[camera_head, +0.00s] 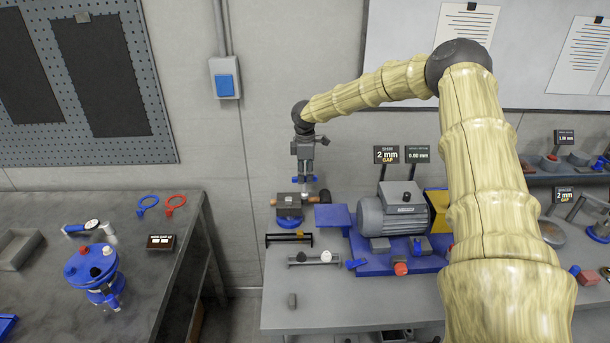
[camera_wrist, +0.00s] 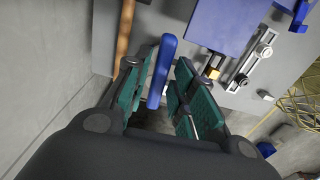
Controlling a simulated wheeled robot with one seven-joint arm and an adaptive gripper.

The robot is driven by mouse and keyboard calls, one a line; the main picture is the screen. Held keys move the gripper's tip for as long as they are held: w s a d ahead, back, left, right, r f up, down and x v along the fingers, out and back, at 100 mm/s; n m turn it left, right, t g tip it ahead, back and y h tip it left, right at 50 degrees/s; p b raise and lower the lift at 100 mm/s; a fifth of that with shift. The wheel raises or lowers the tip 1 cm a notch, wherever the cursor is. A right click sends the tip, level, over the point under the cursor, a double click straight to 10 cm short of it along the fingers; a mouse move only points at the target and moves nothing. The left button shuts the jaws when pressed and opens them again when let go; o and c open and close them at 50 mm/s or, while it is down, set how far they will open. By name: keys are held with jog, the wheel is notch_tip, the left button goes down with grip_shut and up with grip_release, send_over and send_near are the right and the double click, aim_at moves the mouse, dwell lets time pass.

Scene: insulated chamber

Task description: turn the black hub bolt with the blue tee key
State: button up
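My gripper (camera_head: 305,178) points down at the back left of the grey bench, over a small dark vise-like fixture (camera_head: 288,212) with a blue round base. In the head view the blue handle (camera_head: 297,180) sticks out on either side of the fingers, just above the fixture. The key's lower end is hard to make out. I cannot pick out the black hub bolt; it may be hidden beneath the gripper.
A grey motor (camera_head: 392,210) on a blue plate stands right of the fixture, with gap signs (camera_head: 387,155) behind it. A small rack (camera_head: 315,258) lies in front. A separate dark table (camera_head: 130,225) at left holds a blue round device. A gap separates the tables.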

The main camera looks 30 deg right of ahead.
jog(key=shift+r+p, duration=1.15)
jog(key=shift+r, duration=1.35)
jog(key=shift+w, duration=0.1)
